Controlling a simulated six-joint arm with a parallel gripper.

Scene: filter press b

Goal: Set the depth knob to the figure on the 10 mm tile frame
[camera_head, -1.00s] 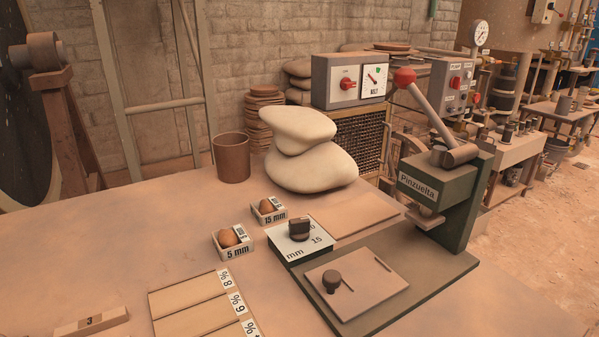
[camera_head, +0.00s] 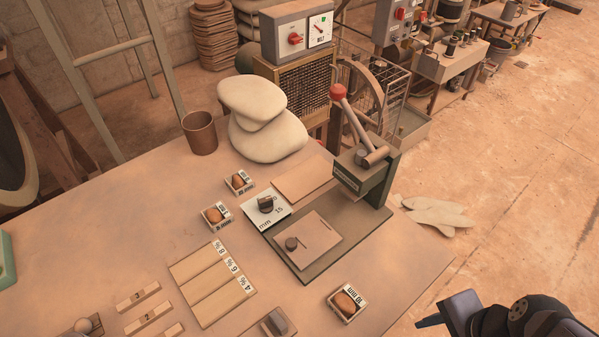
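The depth knob (camera_head: 265,204) is dark and stands on a white scale plate (camera_head: 282,212) marked "mm" and "15"; it hides part of the scale, and its setting is too small to read. The 10 mm tile frame (camera_head: 333,312) is a small white tray near the table's front right edge, labelled "10 mm", with a brown rounded piece in it.
The green press (camera_head: 375,185) with a red-ball lever (camera_head: 338,91) stands right of the knob. Two other tile frames (camera_head: 217,216) (camera_head: 240,182) lie left of it. White sacks (camera_head: 265,135) and a brown pot (camera_head: 200,133) stand behind. Labelled strips (camera_head: 212,282) lie in front.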

